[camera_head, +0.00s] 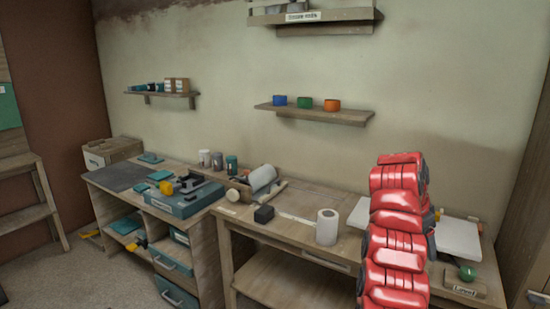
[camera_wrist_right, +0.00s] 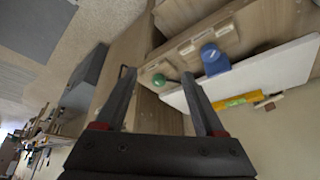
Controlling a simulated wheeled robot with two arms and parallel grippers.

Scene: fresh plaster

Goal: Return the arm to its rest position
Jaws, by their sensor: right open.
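My red right arm (camera_head: 398,230) rises from the bottom of the head view, in front of the right part of the workbench. Its gripper cannot be made out there. In the right wrist view my right gripper (camera_wrist_right: 157,76) is open, its two dark fingers apart with nothing between them. The bench edge and a green knob-like thing (camera_wrist_right: 187,79) show beyond the fingertips. My left arm and gripper are not in view.
A blue thing (camera_wrist_right: 214,59) shows in the wrist view. Shelves (camera_head: 315,114) hang above.

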